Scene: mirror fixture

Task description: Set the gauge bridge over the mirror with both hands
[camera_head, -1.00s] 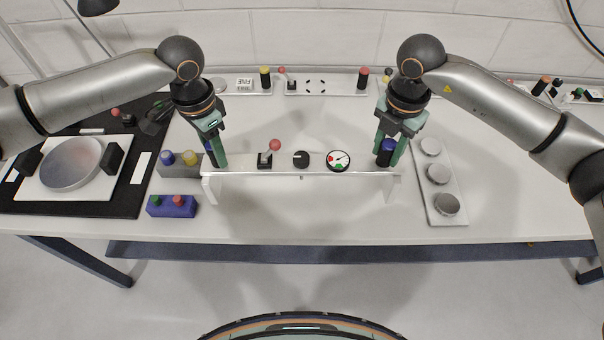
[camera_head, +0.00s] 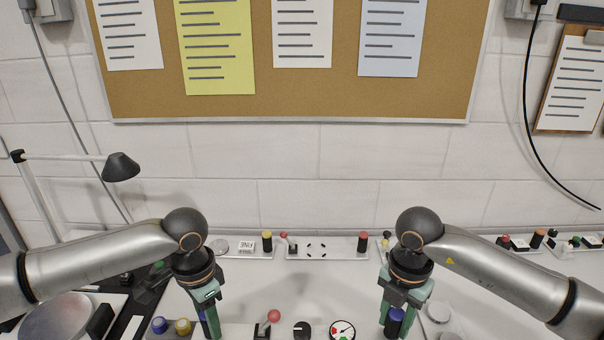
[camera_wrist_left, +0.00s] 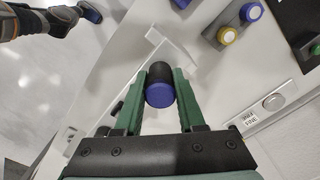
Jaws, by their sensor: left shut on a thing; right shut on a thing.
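The gauge bridge (camera_head: 238,331) is a white bar with a red-knobbed lever, a black knob and a round gauge (camera_head: 342,330); the lower picture edge cuts off its legs in the head view. My left gripper (camera_head: 209,322) is shut on its left black post, whose blue cap shows in the left wrist view (camera_wrist_left: 162,96). My right gripper (camera_head: 393,322) is shut on the right blue-capped post (camera_head: 396,315). The mirror (camera_head: 58,318) is a round grey disc at the lower left, left of the bridge and partly cut off by the picture edge.
Two knobs, blue (camera_head: 159,325) and yellow (camera_head: 182,327), stand just left of my left gripper. Grey discs (camera_head: 438,311) lie right of my right gripper. A control strip (camera_head: 340,247) runs along the wall. A lamp (camera_head: 121,167) stands at the back left.

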